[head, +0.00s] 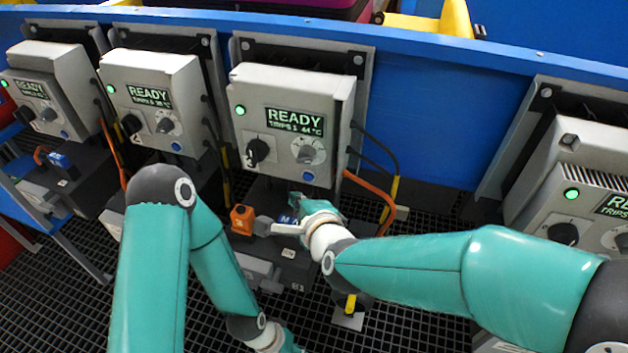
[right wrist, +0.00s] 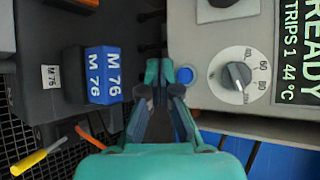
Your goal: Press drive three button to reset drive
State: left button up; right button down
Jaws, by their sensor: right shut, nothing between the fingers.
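The third drive from the left (head: 290,105) is a grey box whose screen (head: 294,122) reads READY, with a green lamp lit. Its round blue button (head: 308,177) is at the lower right of its face; it also shows in the right wrist view (right wrist: 186,75). My right gripper (head: 296,199) is shut and empty, just below the box. In the right wrist view the fingertips (right wrist: 159,72) appear just left of the button; I cannot tell if they touch it.
Similar drives stand to the left (head: 155,95) and right (head: 580,185), with lit green lamps. A blue block marked M 76 (right wrist: 104,75) lies left of my fingertips. An orange block (head: 243,220) and orange cable (head: 370,190) are close by. Black grating covers the floor.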

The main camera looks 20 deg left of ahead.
jog(key=shift+s, duration=1)
jog(key=shift+w, duration=0.1)
